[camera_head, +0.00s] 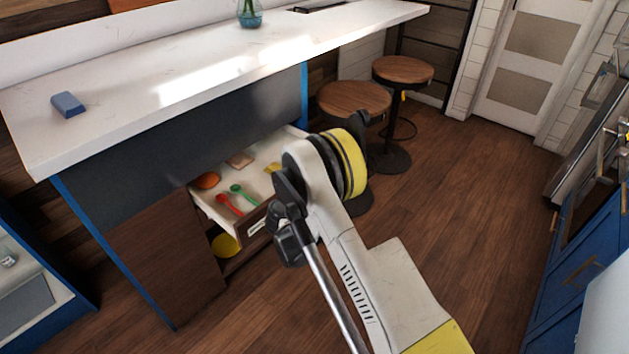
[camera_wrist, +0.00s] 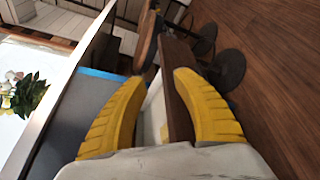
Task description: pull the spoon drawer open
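The spoon drawer (camera_head: 213,211) is pulled out from under the counter in the head view, with its brown front to the lower right. Inside lie a red spoon (camera_head: 229,204) and a green spoon (camera_head: 243,194). A pale handle (camera_head: 258,227) shows on the drawer front. In the wrist view, the two yellow fingers of my gripper (camera_wrist: 162,82) are spread apart, with the brown drawer front (camera_wrist: 179,92) between them. The right finger lies close to the wood; a gap shows at the left finger. Whether they touch it is unclear. My arm hides part of the drawer in the head view.
An orange round thing (camera_head: 207,180) lies in the drawer. A yellow round thing (camera_head: 225,245) is below it. Two stools (camera_head: 354,98) (camera_head: 403,70) stand beyond my arm. A blue block (camera_head: 68,104) and a vase (camera_head: 249,14) are on the counter. The wooden floor at right is clear.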

